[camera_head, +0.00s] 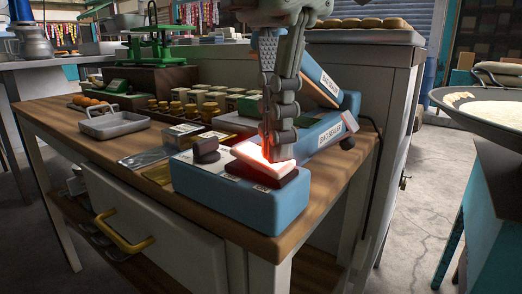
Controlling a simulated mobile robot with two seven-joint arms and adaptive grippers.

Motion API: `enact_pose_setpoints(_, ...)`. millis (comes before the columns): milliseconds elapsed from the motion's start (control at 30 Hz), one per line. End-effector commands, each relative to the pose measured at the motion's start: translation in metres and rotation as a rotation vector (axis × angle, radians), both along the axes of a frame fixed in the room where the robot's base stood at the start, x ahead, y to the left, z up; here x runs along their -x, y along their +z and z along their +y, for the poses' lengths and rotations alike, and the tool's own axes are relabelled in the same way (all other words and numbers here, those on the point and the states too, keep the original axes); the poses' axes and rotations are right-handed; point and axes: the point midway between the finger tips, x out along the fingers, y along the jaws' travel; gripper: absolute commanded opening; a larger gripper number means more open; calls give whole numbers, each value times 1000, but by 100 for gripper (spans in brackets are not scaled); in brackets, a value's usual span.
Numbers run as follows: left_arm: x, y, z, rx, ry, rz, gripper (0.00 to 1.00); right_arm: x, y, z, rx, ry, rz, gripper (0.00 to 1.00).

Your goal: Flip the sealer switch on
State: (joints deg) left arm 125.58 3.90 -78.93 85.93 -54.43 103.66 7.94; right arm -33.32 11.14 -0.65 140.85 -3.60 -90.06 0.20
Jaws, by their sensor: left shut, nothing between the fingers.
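The bag sealer is a blue machine on the wooden table, with its labelled base (325,136) and its upper arm (322,80) raised at an angle. Its blue front box (225,193) carries a dark knob (206,149) and a large pale-topped rocker switch (263,160) in a dark red frame. The switch looks tilted and glows red-orange under its top. My left gripper (279,150) points down, shut and empty, with its tips at the back right part of the switch, seemingly touching it. The tips partly hide the switch. My right gripper is out of view.
Several jars (185,104) and a grey metal tray (113,123) stand left of the sealer. A green scale (155,45) is at the back. A drawer with a brass handle (123,232) is below the tabletop. A wide pan (490,105) is at the far right.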

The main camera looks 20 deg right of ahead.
Motion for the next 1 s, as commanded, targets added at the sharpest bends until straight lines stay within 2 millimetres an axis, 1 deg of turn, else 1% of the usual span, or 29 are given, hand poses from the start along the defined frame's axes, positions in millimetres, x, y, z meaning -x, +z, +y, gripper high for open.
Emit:
enact_pose_setpoints(200,0,19,0,1,0,0,0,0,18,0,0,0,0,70)
enact_pose_setpoints(800,0,67,0,0,0,0,0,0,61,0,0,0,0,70)
enact_pose_setpoints(1000,0,69,0,0,0,0,0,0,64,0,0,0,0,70)
